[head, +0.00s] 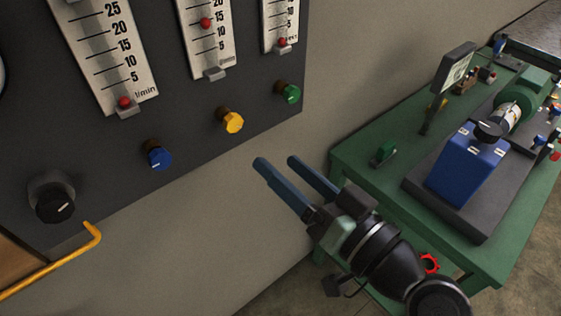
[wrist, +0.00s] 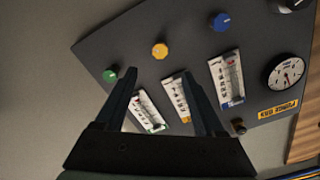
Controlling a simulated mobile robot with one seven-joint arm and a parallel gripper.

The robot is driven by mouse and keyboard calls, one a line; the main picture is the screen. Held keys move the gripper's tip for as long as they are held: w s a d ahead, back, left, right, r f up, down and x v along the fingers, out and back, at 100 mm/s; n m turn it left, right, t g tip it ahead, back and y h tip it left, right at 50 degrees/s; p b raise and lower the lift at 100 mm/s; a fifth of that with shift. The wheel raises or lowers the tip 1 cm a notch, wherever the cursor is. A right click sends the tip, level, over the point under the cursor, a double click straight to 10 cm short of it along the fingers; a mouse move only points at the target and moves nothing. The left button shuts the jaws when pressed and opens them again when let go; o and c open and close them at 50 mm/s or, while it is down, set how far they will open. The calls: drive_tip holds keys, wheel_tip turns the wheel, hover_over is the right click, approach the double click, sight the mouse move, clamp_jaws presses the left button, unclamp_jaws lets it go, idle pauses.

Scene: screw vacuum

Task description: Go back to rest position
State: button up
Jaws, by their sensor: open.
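My gripper (head: 277,170) is open and empty in the head view, in front of the bare wall below the gauge panel. Its two blue-grey fingers point up and left, apart from each other. In the wrist view my gripper (wrist: 173,88) points toward the dark panel (wrist: 205,55), with nothing between its fingers. The panel (head: 225,165) also shows in the head view, with a blue knob (head: 159,157), a yellow knob (head: 232,122) and a green knob (head: 290,93). No finger visibly touches a knob.
A green table (head: 355,157) stands at the right with a blue machine (head: 463,172) on a dark base. My arm passes over the table's near end. A yellow pipe (head: 62,262) sticks out at lower left. A black knob (head: 53,199) is on the panel. Bare wall lies between panel and table.

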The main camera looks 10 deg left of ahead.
idle(0.3)
drive_tip(key=w+d+r+m+t+h+p, duration=0.1)
drive_tip(key=w+r+t+h+p, duration=0.2)
drive_tip(key=r, duration=0.7)
drive_tip(key=w+d+r+t+h+p, duration=0.1)
drive_tip(key=w+d+r+t+h, duration=0.25)
drive_tip(key=r, duration=0.65)
drive_tip(key=s+r+m+t+h, duration=0.1)
drive_tip(key=s+r+t+h, duration=0.1)
drive_tip(key=r, duration=0.5)
drive_tip(key=s+d+r+m+t+h+p, duration=0.1)
drive_tip(key=s+r+t+h, duration=0.2)
drive_tip(key=r, duration=0.4)
drive_tip(key=s+r+m+t+h+p, duration=0.1)
drive_tip(key=s+r+t+h, duration=0.1)
drive_tip(key=s+r+t, duration=0.3)
wheel_tip(320, 180, up, 2)
drive_tip(key=shift+s+d+r+h, duration=0.15)
drive_tip(key=shift+s+r+h, duration=0.15)
drive_tip(key=shift+s, duration=0.2)
drive_tip(key=shift+f, duration=0.1)
